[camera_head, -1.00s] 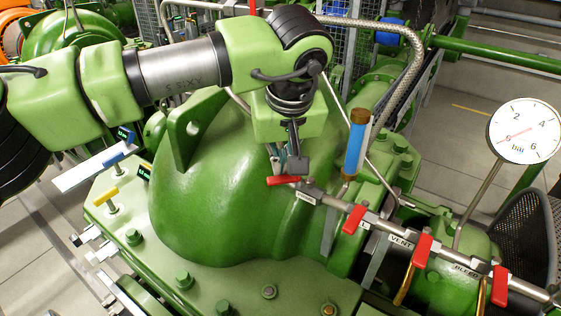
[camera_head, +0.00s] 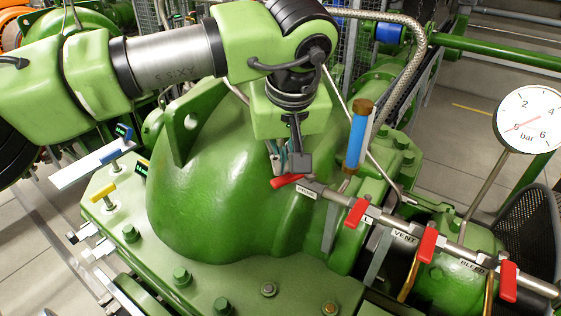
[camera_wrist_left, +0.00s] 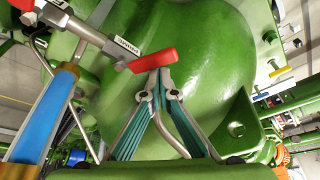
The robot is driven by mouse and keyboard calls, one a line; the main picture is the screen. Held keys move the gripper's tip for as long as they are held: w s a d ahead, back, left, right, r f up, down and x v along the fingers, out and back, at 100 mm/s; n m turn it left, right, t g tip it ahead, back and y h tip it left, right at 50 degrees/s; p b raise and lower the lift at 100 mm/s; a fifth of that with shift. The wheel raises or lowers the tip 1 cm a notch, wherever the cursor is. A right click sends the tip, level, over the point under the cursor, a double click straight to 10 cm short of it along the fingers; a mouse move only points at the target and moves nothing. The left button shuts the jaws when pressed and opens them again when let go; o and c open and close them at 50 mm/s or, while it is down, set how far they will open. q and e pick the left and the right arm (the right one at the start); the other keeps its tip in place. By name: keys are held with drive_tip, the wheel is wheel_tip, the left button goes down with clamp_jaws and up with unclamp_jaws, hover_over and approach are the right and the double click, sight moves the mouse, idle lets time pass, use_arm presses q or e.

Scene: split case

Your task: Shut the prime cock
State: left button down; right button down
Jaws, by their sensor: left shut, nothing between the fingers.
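The leftmost red lever (camera_head: 287,181) on the metal pipe is the prime cock's handle; its small tag (camera_head: 306,194) is too small to read in the head view. My left gripper (camera_head: 288,170) is directly at the lever, fingers pointing down. In the left wrist view, the closed fingertips (camera_wrist_left: 160,76) meet just beside the red lever (camera_wrist_left: 152,60) and seem to touch it, with nothing held between them. The valve body is partly hidden behind the gripper. My right gripper is not in view.
Other red levers (camera_head: 357,212) stand crosswise along the pipe, with VENT (camera_head: 405,236) and BLEED tags. A blue cylinder with a brown cap (camera_head: 356,140) rises close right of the gripper. A pressure gauge (camera_head: 528,119) is at right. The green casing (camera_head: 220,190) lies below.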

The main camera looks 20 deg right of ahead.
use_arm(q)
drive_tip(key=shift+s+f+b, duration=0.15)
drive_tip(key=shift+s+b, duration=0.35)
drive_tip(key=shift+s, duration=0.2)
drive_tip(key=shift+s+d+b, duration=0.15)
drive_tip(key=shift+s+b, duration=0.2)
drive_tip(key=shift+s, duration=0.4)
